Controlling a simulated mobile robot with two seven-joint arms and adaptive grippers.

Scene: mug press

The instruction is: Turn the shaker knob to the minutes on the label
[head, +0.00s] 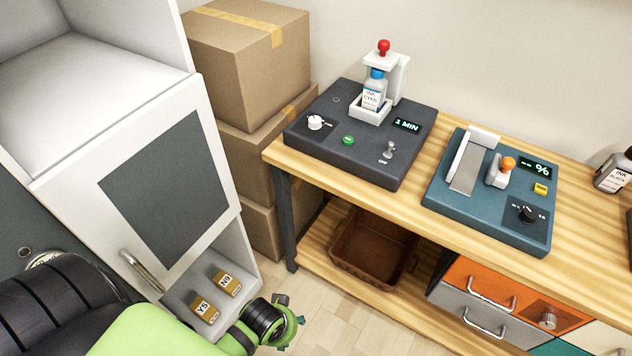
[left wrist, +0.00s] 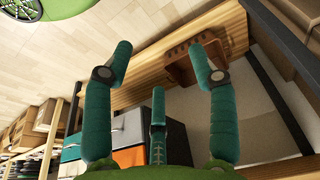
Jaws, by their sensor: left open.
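The shaker (head: 400,168) is a dark grey box on the left end of the wooden bench. Its white knob (head: 315,122) is at the left of its top. The display (head: 407,125) reads "1 MIN". A labelled ink bottle (head: 371,97) with a blue cap stands in the white holder; "INK CYAN" is legible, but no minutes can be read. My left gripper (head: 287,320) is low, in front of the bench and well away from the knob. In the left wrist view its green fingers (left wrist: 160,68) are spread and empty. My right gripper is not in view.
The shaker also has a green button (head: 348,140) and a switch marked OFF (head: 389,149). A blue device (head: 470,205) stands to its right. A brown crate (head: 375,250) sits on the lower shelf. A white cabinet (head: 215,140) and cardboard boxes (head: 240,60) are left.

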